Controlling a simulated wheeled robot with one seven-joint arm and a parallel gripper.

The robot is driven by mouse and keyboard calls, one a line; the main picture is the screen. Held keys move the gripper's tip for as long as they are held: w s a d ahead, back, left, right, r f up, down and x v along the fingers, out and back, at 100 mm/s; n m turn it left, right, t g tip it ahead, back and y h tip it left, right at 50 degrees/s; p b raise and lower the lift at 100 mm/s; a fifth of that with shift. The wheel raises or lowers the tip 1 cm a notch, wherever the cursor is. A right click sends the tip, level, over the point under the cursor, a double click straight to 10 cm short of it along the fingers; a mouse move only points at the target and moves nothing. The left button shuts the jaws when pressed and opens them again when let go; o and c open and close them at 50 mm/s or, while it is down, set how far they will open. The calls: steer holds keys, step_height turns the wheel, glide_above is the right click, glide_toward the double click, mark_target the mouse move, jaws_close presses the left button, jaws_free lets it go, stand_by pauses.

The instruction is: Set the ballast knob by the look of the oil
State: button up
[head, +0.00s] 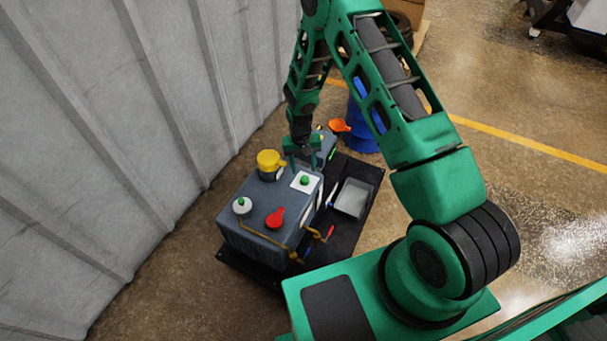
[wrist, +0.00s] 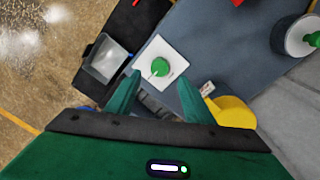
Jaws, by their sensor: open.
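The green knob (head: 305,181) sits on a square white plate (head: 296,187) on top of the dark grey-blue pump box (head: 255,240). In the wrist view the knob (wrist: 160,67) shows a small light mark, and its plate (wrist: 172,53) lies just beyond the fingertips. My gripper (head: 304,160) is open and empty above the box, beside the plate. In the wrist view its two green fingers (wrist: 159,80) stand apart, with the knob ahead of the gap. I cannot make out any oil or its colour in either view.
A yellow cap (head: 269,160), a red lever (head: 275,217) and a white round fitting with a green top (head: 242,206) stand on the box. A grey tray (head: 353,198) lies on the black mat (head: 370,172). A corrugated wall (head: 120,130) rises at left.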

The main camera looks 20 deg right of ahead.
steer(key=shift+a+r, duration=0.1)
steer(key=shift+r, duration=2.2)
step_height(320, 180, up, 14)
glide_above(303, 178)
steer(key=s+d, duration=0.3)
steer(key=d, duration=0.5)
steer(key=s+d+r+m, duration=0.1)
steer(key=s+d+r, duration=0.35)
steer(key=r, duration=0.25)
steer(key=s+d+r+m, duration=0.1)
steer(key=s+d+r, duration=0.2)
steer(key=s+r, duration=0.25)
steer(key=s+d+r+m, duration=0.1)
steer(key=s+r, duration=0.5)
steer(key=s, duration=0.7)
steer(key=s+d+r+m, duration=0.1)
steer(key=s+r, duration=0.5)
steer(key=s, duration=0.6)
steer(key=shift+s+y, duration=0.4)
